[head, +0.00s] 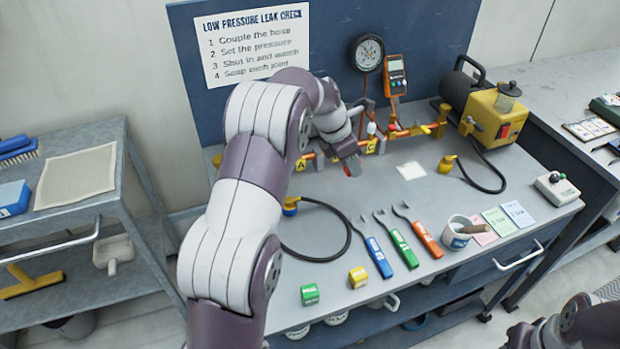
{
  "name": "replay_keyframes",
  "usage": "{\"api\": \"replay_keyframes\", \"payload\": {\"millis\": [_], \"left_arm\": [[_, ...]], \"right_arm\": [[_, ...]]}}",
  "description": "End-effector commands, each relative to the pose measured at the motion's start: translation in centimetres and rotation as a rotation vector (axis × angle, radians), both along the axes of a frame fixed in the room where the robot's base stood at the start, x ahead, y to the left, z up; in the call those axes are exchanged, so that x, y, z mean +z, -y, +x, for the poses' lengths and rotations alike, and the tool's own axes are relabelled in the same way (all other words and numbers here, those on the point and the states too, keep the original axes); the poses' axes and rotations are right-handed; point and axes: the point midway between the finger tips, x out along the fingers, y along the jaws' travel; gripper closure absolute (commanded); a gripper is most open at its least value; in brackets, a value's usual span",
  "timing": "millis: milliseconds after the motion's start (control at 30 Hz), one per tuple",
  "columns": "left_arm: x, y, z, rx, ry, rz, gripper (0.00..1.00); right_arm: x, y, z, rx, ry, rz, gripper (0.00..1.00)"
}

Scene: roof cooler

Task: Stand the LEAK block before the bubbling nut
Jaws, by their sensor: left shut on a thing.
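My left gripper (351,168) is over the bench, just in front of the copper pipe run (400,134). No lettering on the block can be read. A small white blob (371,128) shows on the pipe above the yellow C tag (371,146). It may be foam on a nut, but it is too small to be sure. The yellow A tag (301,165) is left of the gripper. My arm hides part of the pipe. My right gripper is out of view; only part of that arm shows at lower right.
A green block (310,294) and a yellow block (358,276) stand near the bench's front edge. Several wrenches (396,238), a mug (456,233) and a black hose (318,252) lie nearby. A white patch (410,171) lies right of the gripper, with clear bench around it.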

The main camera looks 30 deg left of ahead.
Motion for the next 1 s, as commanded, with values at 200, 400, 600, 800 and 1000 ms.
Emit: {"api": "replay_keyframes", "payload": {"millis": [200,400,600,800,1000], "left_arm": [[-3.4,-5.6,-0.3,0.007,-0.004,-0.001,0.94],[-6.3,-10.3,-0.5,0.005,-0.002,-0.001,0.94],[-7.8,-11.4,-0.6,0.002,-0.003,-0.002,0.94],[-10.9,-11.4,-0.6,0.001,-0.002,-0.001,0.94],[-10.9,-11.4,-0.5,0.001,-0.001,0.0,0.94]], "right_arm": [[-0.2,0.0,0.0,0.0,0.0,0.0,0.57],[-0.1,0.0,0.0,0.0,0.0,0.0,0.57],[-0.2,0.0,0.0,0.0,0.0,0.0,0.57],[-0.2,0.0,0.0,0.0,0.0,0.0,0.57],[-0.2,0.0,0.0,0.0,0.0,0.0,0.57]]}}
